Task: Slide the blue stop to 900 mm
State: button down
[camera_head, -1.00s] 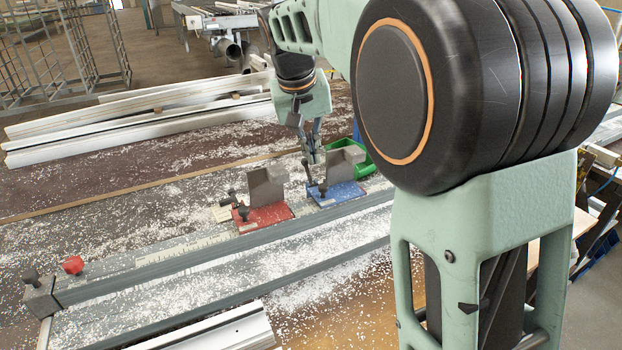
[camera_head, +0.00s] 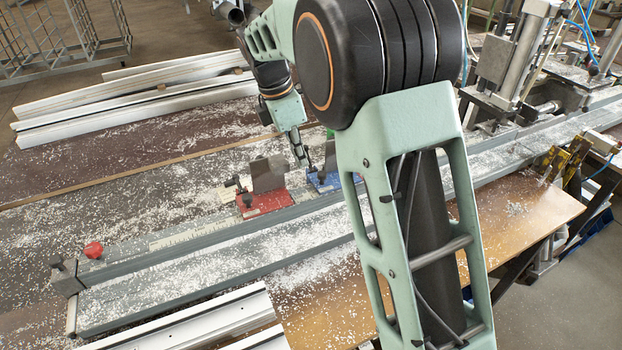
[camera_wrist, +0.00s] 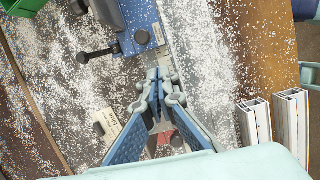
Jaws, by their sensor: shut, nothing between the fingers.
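The blue stop (camera_head: 322,182) sits on the rail's back edge, partly behind my arm in the head view. In the wrist view the blue stop (camera_wrist: 142,28) is at the top, with a dark knob on a stem pointing left. The red stop (camera_head: 264,203) stands to its left on the same rail; a bit of red (camera_wrist: 165,137) shows between my fingers in the wrist view. My gripper (camera_head: 301,161) is shut and empty, between the two stops in the picture. Its fingertips (camera_wrist: 158,75) are just below the blue stop in the wrist view, seemingly apart from it.
The long grey rail (camera_head: 200,246) is strewn with white chips; a pale scale strip (camera_head: 185,236) runs left of the red stop. A red knob (camera_head: 93,250) is at the rail's left end. White profiles (camera_head: 130,108) lie behind. A green bin (camera_wrist: 22,7) is beside the blue stop.

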aim_at(316, 192)
jog(key=shift+n, duration=0.3)
jog(key=x, duration=1)
jog(key=shift+s, duration=0.1)
jog(key=shift+d+p, duration=0.35)
jog(key=shift+d, duration=0.1)
